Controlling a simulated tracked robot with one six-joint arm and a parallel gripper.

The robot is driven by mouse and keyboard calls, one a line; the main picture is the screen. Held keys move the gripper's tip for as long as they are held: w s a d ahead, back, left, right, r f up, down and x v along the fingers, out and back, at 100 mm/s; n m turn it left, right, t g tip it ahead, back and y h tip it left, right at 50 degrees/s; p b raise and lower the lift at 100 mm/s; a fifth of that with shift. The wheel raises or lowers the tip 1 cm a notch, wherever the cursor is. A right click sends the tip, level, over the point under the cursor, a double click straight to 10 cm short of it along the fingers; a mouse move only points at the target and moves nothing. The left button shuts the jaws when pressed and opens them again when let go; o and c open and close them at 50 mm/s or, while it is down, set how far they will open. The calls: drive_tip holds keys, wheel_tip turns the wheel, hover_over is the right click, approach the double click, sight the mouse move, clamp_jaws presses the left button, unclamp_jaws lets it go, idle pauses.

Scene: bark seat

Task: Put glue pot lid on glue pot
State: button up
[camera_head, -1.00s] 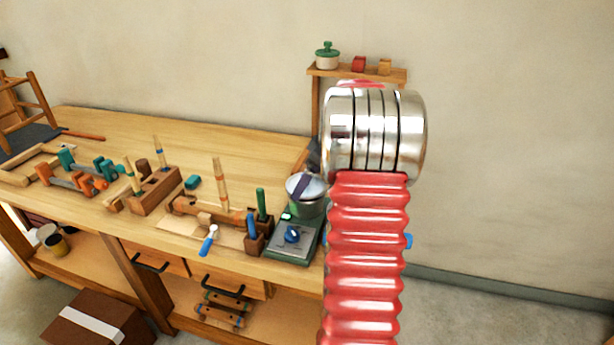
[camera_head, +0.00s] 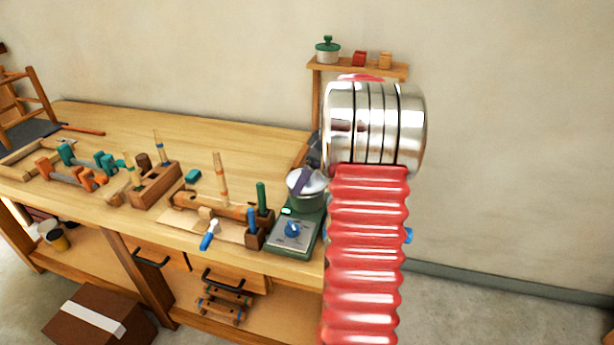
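A metal pot (camera_head: 318,203), which looks like the glue pot, stands on a green heater (camera_head: 291,235) with a blue knob at the bench's right end. A pale round top with a dark purple strip across it shows on the pot; I cannot tell whether this is the lid or the open mouth. My arm's red bellows and metal cylinder cover the pot's right side. My gripper's fingers cannot be made out; a dark grey piece at the cylinder's left edge may be part of it. I cannot see whether it holds anything.
A wall shelf (camera_head: 345,69) behind my arm holds a white pot with a green lid (camera_head: 327,49) and small blocks. Clamps (camera_head: 90,163), a wooden tool block (camera_head: 154,184) and upright-handled tools crowd the bench (camera_head: 105,122). The back of the bench is mostly clear.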

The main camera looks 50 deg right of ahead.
drive_tip(key=shift+f, duration=0.5)
drive_tip(key=o, duration=0.7)
drive_tip(key=shift+w+r, duration=0.1)
drive_tip(key=shift+r, duration=3.35)
drive_tip(key=shift+a, duration=0.1)
